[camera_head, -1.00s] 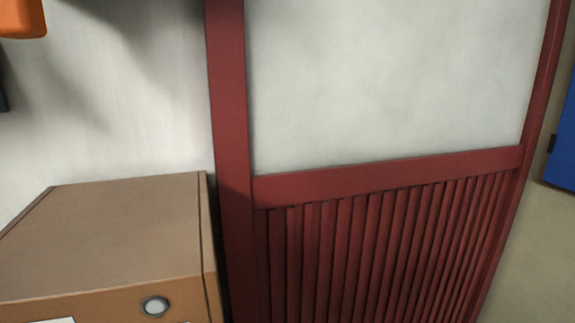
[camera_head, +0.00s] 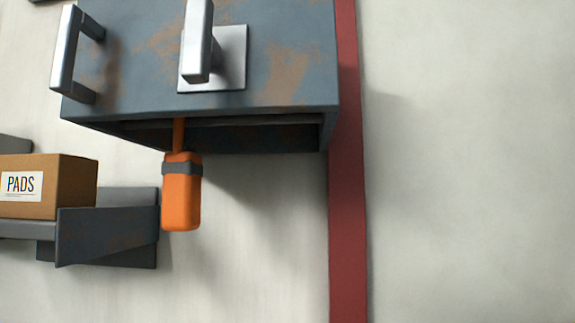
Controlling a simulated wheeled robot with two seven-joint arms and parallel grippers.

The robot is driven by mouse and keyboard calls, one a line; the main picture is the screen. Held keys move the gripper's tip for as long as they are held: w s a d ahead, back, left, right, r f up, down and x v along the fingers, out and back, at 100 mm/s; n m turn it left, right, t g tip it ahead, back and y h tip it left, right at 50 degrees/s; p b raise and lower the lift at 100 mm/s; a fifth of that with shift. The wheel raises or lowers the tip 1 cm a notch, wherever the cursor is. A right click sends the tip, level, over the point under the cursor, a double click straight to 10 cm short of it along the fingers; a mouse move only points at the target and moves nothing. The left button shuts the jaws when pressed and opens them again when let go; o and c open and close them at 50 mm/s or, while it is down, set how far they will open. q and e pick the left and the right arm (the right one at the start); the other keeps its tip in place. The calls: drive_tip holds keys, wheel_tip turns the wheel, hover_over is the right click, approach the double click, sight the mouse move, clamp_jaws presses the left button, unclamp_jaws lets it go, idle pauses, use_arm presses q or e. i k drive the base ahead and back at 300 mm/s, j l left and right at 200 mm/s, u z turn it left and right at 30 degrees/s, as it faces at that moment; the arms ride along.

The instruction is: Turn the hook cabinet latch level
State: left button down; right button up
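A grey-blue, rust-marked cabinet (camera_head: 140,60) hangs on the wall at the upper left; its top is cut off by the picture edge. Its latch is a silver lever (camera_head: 197,45) standing about upright on a square silver plate (camera_head: 232,65). An orange object with a grey band (camera_head: 181,195) hangs below the cabinet from a thin orange stem; its upper end is hidden by the cabinet. Neither of my grippers is in view.
A silver bar handle (camera_head: 68,55) is on the cabinet's left side. A brown box labelled PADS (camera_head: 75,185) sits on a grey shelf (camera_head: 110,235) at lower left. A red post (camera_head: 347,200) runs down the wall right of the cabinet.

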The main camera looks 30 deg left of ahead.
sight(201, 50)
drive_tip(key=k+j+u, duration=0.1)
drive_tip(key=u, duration=0.25)
drive_tip(key=j+u, duration=0.35)
drive_tip(key=k+j+z, duration=0.1)
drive_tip(key=z, duration=0.2)
drive_tip(key=j, duration=0.1)
